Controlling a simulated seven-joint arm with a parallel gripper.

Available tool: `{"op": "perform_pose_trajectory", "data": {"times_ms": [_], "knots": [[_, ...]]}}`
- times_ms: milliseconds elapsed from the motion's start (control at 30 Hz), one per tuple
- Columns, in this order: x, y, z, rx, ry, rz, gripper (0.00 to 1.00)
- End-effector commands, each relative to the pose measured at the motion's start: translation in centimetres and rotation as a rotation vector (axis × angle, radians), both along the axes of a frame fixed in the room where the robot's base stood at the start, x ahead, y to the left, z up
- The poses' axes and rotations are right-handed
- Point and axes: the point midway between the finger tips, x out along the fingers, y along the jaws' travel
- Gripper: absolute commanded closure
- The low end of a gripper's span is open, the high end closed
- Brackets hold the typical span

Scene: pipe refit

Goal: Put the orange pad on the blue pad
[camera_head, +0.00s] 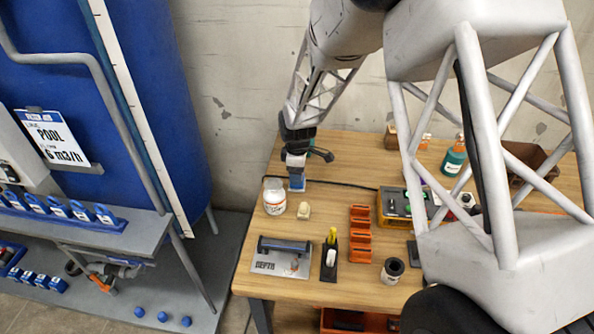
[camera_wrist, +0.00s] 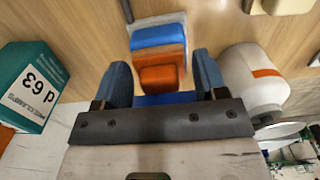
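My gripper (camera_wrist: 162,80) is at the left rear of the wooden table, and it also shows in the head view (camera_head: 296,184). In the wrist view its two blue fingers stand apart, one on each side of an orange pad (camera_wrist: 159,76). Narrow gaps seem to show between the pad and the fingers. Neither pad is clearly visible in the head view, where the gripper covers that spot.
A white jar with an orange band (camera_wrist: 255,82) stands close beside the right finger; a white jar (camera_head: 274,196) and cream block (camera_head: 304,211) show in the head view. A teal box (camera_wrist: 30,85) is at left. An orange rack (camera_head: 360,232) and dark cup (camera_head: 392,270) stand nearer the front.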

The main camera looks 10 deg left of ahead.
Motion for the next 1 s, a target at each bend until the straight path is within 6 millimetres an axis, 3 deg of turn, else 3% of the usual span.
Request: {"op": "perform_pose_trajectory", "data": {"times_ms": [67,567,767,1000], "knots": [[0.0,0.0,0.0,0.0,0.0,0.0,0.22],[0.0,0.0,0.9,0.001,-0.002,0.0,0.22],[0.0,0.0,2.9,0.001,-0.003,0.0,0.22],[0.0,0.0,6.7,0.001,-0.002,0.0,0.22]]}}
